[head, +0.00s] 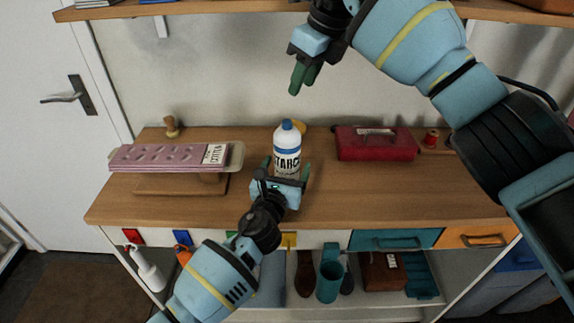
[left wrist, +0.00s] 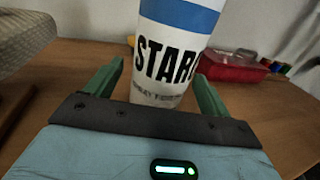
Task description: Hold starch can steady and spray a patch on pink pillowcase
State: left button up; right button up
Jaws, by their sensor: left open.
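The starch can (head: 287,150) is white with a blue band and blue cap and stands upright on the wooden bench. My left gripper (head: 281,171) is open in front of it, with its green fingers on both sides of the can. In the left wrist view, the can (left wrist: 172,45) stands between the open fingers, with gaps visible beside it. The pink pillowcase (head: 165,157) lies folded on a small ironing board at the left, with a paper label on it. My right gripper (head: 302,78) hangs in the air above and behind the can, its fingers close together and empty.
A red case (head: 376,143) lies at the back right, also seen in the left wrist view (left wrist: 232,66). A red spool (head: 431,138) stands beyond it. A wooden-handled brush (head: 171,126) is at the back left. The bench's front right is clear. A shelf (head: 500,10) runs above.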

pick_arm(q)
jog(key=shift+w+d, duration=0.2)
jog(key=shift+w, duration=0.45)
jog(key=c, duration=1.4)
jog(key=shift+o, duration=0.2)
pick_arm(e)
grip_shut()
dwell(0.4)
